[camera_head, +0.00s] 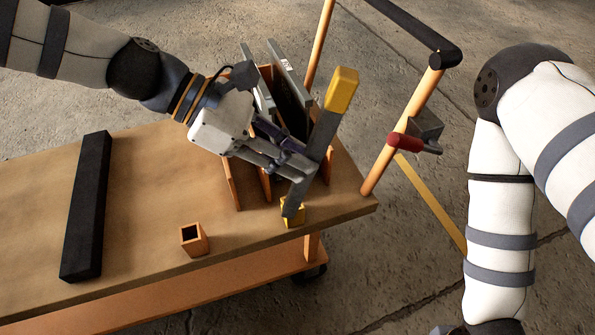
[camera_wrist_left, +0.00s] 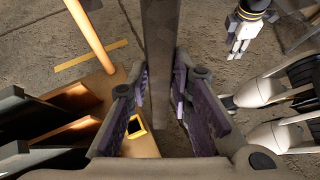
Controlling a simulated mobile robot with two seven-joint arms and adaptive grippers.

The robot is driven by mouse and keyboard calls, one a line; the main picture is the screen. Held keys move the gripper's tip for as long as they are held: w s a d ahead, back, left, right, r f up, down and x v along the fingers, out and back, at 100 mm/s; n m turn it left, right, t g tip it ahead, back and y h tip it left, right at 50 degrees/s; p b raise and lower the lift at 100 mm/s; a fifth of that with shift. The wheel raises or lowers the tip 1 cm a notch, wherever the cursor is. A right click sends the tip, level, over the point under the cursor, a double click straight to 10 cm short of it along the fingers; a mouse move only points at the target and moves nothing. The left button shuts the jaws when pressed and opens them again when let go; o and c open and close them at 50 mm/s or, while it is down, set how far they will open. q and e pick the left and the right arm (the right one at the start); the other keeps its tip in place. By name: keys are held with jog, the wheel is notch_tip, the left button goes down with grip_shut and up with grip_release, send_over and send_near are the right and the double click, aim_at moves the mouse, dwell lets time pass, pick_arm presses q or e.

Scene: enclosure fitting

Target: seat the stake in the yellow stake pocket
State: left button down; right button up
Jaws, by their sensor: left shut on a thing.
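The stake (camera_head: 325,132) is a grey bar with a yellow upper end, tilted in the head view. My left gripper (camera_head: 303,167) is shut on its middle; in the left wrist view the bar (camera_wrist_left: 158,70) stands between the purple finger pads. The yellow stake pocket (camera_head: 299,219) is at the table's front right corner, and the stake's lower end overlaps it in the head view. In the left wrist view the pocket (camera_wrist_left: 134,126) shows left of the bar. I cannot tell whether the lower end is inside it. My right gripper (camera_wrist_left: 238,48) shows small in the left wrist view.
An orange pocket (camera_head: 194,240) stands at the table's front edge. A long black bar (camera_head: 88,205) lies at the left. Upright panels (camera_head: 287,90) stand in an orange rack behind my left gripper. An orange post with a red-handled clamp (camera_head: 405,142) rises at the right.

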pick_arm(q)
jog(key=w+a+n+t, duration=0.1)
jog(key=t, duration=0.1)
jog(key=w+n+t+h, duration=0.1)
jog(key=w+n, duration=0.1)
jog(key=w+a+r+n+t+h, duration=0.1)
jog(key=w+n+t, duration=0.1)
jog(key=shift+w+a+r+t, duration=0.1)
jog(key=shift+a+t, duration=0.2)
jog(key=shift+a, duration=0.05)
pick_arm(e)
jog(key=shift+w+d, duration=0.1)
pick_arm(q)
jog(key=shift+f+b, duration=1.15)
jog(key=shift+f, duration=1.75)
pick_arm(e)
jog(key=shift+g, duration=0.6)
jog(key=shift+s+f, duration=1.5)
pick_arm(q)
jog(key=shift+r, duration=0.1)
pick_arm(e)
jog(key=shift+w+r, duration=0.25)
jog(key=shift+s+f, duration=0.1)
